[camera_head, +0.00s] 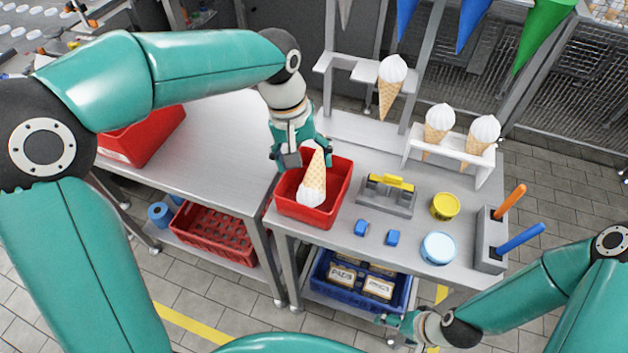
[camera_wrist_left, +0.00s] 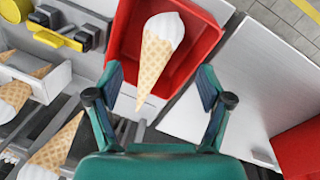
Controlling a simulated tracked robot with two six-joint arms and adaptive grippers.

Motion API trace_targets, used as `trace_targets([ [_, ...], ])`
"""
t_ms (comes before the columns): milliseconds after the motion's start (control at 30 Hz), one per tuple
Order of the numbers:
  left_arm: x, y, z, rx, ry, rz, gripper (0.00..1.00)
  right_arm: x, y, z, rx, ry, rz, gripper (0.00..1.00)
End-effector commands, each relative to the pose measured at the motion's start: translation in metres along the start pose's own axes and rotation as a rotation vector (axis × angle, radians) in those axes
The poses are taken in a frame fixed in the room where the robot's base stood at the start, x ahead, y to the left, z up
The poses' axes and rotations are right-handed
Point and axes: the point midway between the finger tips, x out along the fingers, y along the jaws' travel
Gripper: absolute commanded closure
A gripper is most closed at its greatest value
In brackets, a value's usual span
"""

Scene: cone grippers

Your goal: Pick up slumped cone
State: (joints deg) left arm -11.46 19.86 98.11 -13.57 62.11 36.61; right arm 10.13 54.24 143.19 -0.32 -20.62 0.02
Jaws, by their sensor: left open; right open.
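The slumped cone (camera_head: 313,180) is a waffle cone with white ice cream. It leans in a red bin (camera_head: 341,182) on the table, ice cream end down and tip up. It also shows in the left wrist view (camera_wrist_left: 158,50), with its tip toward my gripper. My left gripper (camera_head: 302,152) is open at the bin's back edge. In the left wrist view its fingers (camera_wrist_left: 160,88) are spread to either side of the cone's tip, with nothing held. My right gripper (camera_head: 392,320) is low at the front, below the tabletop and away from the cone; its fingers are small in view.
Two cones (camera_head: 437,125) stand in a white rack, and another cone (camera_head: 390,85) sits in a higher holder behind. Right of the bin are a grey block with a yellow handle (camera_head: 388,190), a yellow tub (camera_head: 445,206), blue blocks (camera_head: 361,227) and a tool holder (camera_head: 491,240).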

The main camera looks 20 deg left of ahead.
Motion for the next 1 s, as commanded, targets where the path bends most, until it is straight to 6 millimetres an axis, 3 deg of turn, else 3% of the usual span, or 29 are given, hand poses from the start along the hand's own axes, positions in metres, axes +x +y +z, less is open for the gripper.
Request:
trace_targets([
  [200, 0.043, -0.002, 0.0, -0.003, -0.003, -0.003, 0.21, -0.002, -0.001, 0.0, 0.0, 0.0, 0.0, 0.15],
  [533, 0.066, -0.004, 0.002, -0.005, -0.002, -0.002, 0.21, -0.006, -0.002, 0.0, 0.0, 0.001, 0.0, 0.15],
  [800, 0.103, -0.007, 0.005, -0.005, -0.003, -0.003, 0.21, -0.015, -0.005, 0.0, 0.0, 0.001, 0.0, 0.15],
  [1000, 0.11, -0.006, 0.004, -0.006, 0.001, 0.0, 0.21, -0.015, -0.005, 0.0, 0.0, 0.001, 0.0, 0.15],
])
